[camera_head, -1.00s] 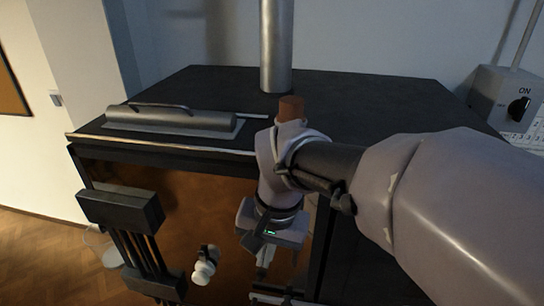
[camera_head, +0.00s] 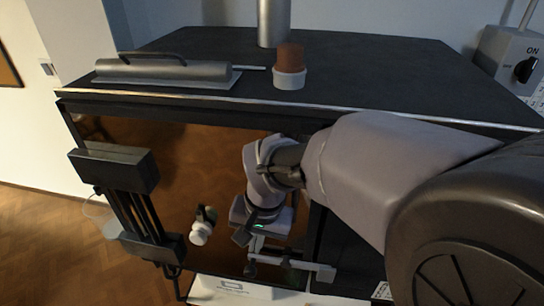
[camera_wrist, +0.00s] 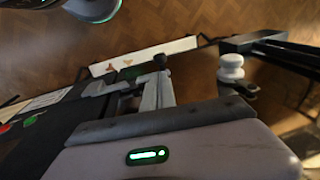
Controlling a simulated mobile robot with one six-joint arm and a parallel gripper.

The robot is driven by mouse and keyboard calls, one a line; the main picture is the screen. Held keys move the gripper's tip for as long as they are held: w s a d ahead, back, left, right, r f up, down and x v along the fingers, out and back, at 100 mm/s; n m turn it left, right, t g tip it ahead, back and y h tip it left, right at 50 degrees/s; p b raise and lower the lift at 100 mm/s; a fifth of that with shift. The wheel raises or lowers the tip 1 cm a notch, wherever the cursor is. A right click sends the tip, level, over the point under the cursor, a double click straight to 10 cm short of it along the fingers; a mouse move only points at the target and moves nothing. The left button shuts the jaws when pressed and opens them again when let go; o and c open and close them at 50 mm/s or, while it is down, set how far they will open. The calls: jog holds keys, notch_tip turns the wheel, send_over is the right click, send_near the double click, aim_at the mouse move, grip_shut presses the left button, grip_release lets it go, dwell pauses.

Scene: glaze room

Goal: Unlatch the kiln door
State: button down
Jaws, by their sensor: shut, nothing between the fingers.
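The kiln door is a dark, glossy, brown-reflecting panel (camera_head: 170,185) on the front of the black kiln, and it looks closed. A grey latch bar (camera_head: 308,268) lies near the door's right edge, with a dark knob at its left end. The bar also shows in the wrist view (camera_wrist: 103,88), with the dark knob (camera_wrist: 161,61) near my fingertips. My gripper (camera_head: 255,247) is shut and empty, pointing down just above the bar's left part. In the wrist view its grey fingers (camera_wrist: 156,92) are together. I cannot tell whether they touch the latch.
A white round plug (camera_head: 201,232) sticks out of the door left of my gripper. A black barred bracket (camera_head: 130,208) projects at the door's left. A terracotta piece in a white ring (camera_head: 289,75) and a grey handled cylinder (camera_head: 165,72) sit on the kiln top. A switch box (camera_head: 512,58) is right.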

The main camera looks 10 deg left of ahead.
aim_at(247, 271)
jog(key=f+b, duration=0.1)
jog(key=f, duration=0.2)
jog(key=a+f+b, duration=0.1)
jog(key=f+b, duration=0.1)
jog(key=f, duration=0.2)
jog(key=w+f+b, duration=0.1)
jog(key=f, duration=0.3)
jog(key=shift+a+f, duration=0.25)
jog(key=shift+a, duration=0.1)
jog(key=shift+a+f, duration=0.25)
jog(key=shift+f, duration=0.35)
jog(key=shift+a+f, duration=0.25)
jog(key=shift+f, duration=0.35)
jog(key=shift+a+f+h+p, duration=0.2)
jog(key=shift+f+h+p, duration=0.4)
jog(key=shift+h, duration=0.4)
jog(key=shift+f+h+p, duration=0.45)
jog(key=shift+f+h, duration=0.35)
jog(key=d+f+h+b, duration=0.2)
jog(key=d+f+h, duration=0.2)
jog(key=f, duration=0.3)
jog(key=shift+d+f+g, duration=0.15)
jog(key=shift+f+g, duration=0.05)
jog(key=shift+g, duration=0.1)
